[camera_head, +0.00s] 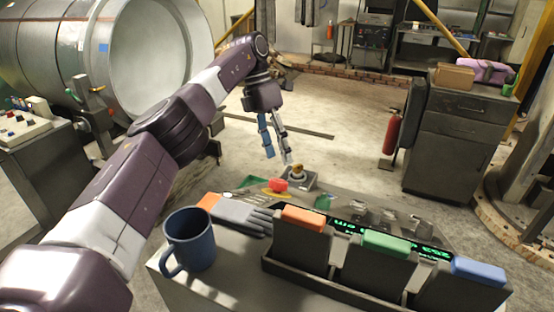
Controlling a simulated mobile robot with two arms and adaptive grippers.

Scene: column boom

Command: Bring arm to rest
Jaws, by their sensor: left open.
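My left arm comes in from the left and reaches up and over the back of the console (225,283). My left gripper (276,150) hangs at its end with the fingers pointing down. The fingers are apart, and nothing shows between them. The fingertips are just above and behind a small grey box with a yellowish knob (297,175); I cannot tell whether they touch it. My right gripper is not in view.
A blue mug (189,240), grey gloves (240,214) and bins with orange (304,219), green (386,243) and blue (479,271) tops crowd the console. A red button (278,185) is near the gripper. Behind are open floor, a fire extinguisher (392,132) and a cabinet (458,140).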

